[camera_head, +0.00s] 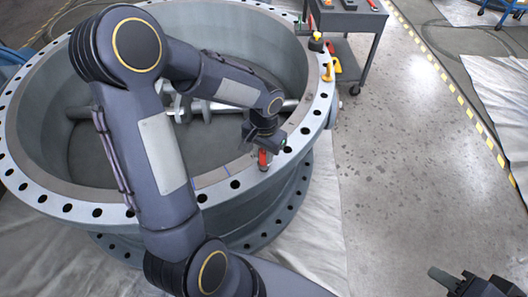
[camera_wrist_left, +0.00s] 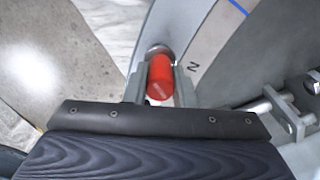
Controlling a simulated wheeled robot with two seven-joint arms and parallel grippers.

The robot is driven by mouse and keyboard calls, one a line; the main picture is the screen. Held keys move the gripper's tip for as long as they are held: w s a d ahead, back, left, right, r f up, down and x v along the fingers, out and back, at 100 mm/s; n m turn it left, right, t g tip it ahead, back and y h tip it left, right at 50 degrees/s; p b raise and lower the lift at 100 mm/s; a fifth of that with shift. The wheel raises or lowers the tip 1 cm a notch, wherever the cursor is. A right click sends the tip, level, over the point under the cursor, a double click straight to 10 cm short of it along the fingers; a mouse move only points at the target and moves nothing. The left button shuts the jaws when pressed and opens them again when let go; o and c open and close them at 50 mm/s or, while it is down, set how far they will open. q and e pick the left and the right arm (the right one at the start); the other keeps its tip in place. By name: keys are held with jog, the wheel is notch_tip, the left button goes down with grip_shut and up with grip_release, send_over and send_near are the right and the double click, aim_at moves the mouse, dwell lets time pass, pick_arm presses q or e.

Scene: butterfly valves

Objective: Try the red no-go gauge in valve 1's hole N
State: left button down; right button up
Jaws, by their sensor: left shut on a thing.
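The red no-go gauge (camera_head: 262,158) is upright in my left gripper (camera_head: 264,150), at the near right part of valve 1's flange (camera_head: 222,187). In the left wrist view the red gauge (camera_wrist_left: 160,78) sits between the two fingers of my left gripper (camera_wrist_left: 160,88), which are shut on it. A letter N (camera_wrist_left: 194,68) is marked on the flange beside it. A grey metal round (camera_wrist_left: 158,50) shows at the gauge's far end; I cannot tell whether the tip is in the hole or just over it. My right gripper (camera_head: 456,281) is at the bottom right, away from the valve; its opening is unclear.
The valve's shaft and disc parts (camera_head: 200,107) lie inside the ring. A yellow-handled item (camera_head: 328,71) and a yellow-and-black one (camera_head: 316,42) are on the flange's right side. A grey tool cart (camera_head: 345,20) stands behind. The floor at right is clear.

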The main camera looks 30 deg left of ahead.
pick_arm(q)
jog(key=shift+f+b, duration=0.6)
dwell(1.0)
jog(key=shift+r, duration=0.2)
dwell(0.4)
jog(key=shift+r+p, duration=2.65)
jog(key=shift+r, duration=0.5)
